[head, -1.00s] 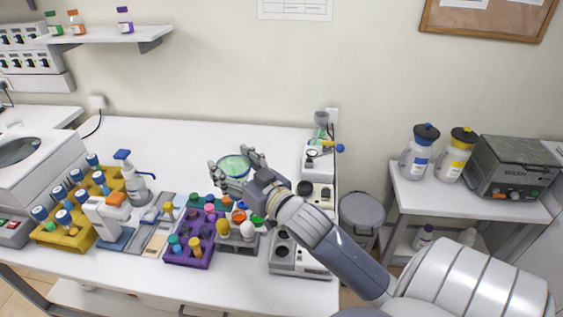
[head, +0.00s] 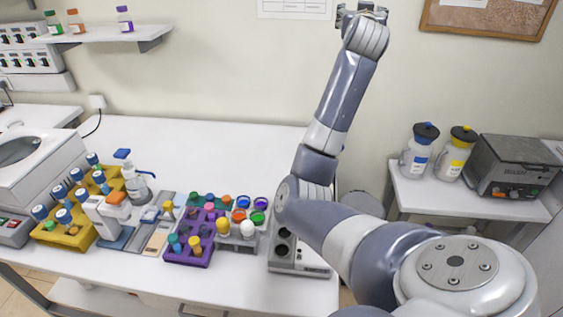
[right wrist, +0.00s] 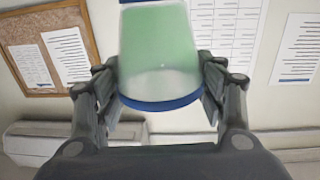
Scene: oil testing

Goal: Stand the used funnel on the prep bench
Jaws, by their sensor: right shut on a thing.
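My right gripper (head: 362,10) is raised high against the wall at the top edge of the head view. In the right wrist view, the same gripper (right wrist: 160,100) is shut on a translucent green, cup-like thing (right wrist: 160,50) with a blue rim, one finger on each side. The thing narrows away from the rim, and its far end is cut off. I cannot tell if it is the used funnel; no other funnel shows clearly. A white bench (head: 220,140) fills the middle of the head view; I cannot tell if it is the prep bench. My left gripper is not in view.
The bench's back middle is clear. Its front holds a yellow rack (head: 70,236), a pump bottle (head: 137,185), a purple rack (head: 186,248) and a grey device (head: 285,262). My right arm hides its right end. A side table (head: 460,200) carries two bottles and a grey box.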

